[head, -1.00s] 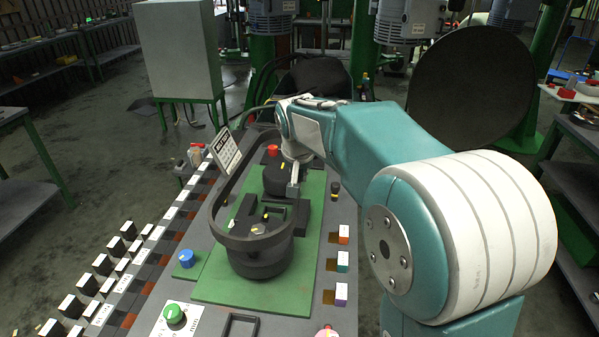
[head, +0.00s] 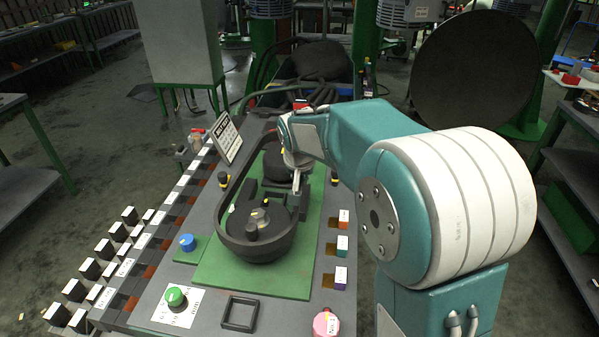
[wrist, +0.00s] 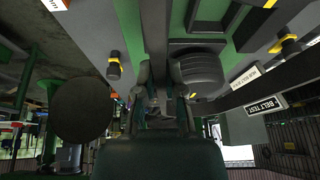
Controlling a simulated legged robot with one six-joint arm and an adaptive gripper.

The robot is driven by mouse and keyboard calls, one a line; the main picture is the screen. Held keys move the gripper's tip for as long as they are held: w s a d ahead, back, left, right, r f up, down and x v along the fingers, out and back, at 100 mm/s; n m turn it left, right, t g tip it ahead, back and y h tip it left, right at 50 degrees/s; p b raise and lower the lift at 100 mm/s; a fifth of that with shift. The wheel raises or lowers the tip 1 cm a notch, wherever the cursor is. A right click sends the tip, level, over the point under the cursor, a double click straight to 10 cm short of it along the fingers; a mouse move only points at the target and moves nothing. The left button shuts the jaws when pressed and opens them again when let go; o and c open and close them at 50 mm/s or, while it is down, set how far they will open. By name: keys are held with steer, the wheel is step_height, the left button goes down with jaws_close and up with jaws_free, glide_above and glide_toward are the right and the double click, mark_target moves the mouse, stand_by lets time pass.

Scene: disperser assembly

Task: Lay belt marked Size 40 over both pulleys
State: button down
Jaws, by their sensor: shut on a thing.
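The dark belt (head: 284,244) surrounds the near pulley (head: 240,222) in the head view, sitting close to its rim. Its left strand runs back along the far pulley (head: 282,160). My gripper (head: 297,184) is at the right side, between the two pulleys, pointing down and shut on the belt. My arm partly hides the far end, so I cannot tell whether the belt is seated there. In the wrist view, my gripper fingers (wrist: 162,95) are beside a dark rounded part.
The pulleys stand on a green plate (head: 250,281) with dark blocks between them. A sign (head: 228,138) stands at the left. A blue knob (head: 187,242), a green button (head: 175,297) and a pink knob (head: 326,323) surround the plate. Several small blocks line the right edge.

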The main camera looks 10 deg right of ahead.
steer(key=shift+f, duration=2.45)
steer(key=c, duration=0.7)
jaws_free()
steer(key=v, duration=1.1)
steer(key=shift+s+a+r, duration=0.1)
steer(key=shift+s+r, duration=0.05)
steer(key=shift+r, duration=0.25)
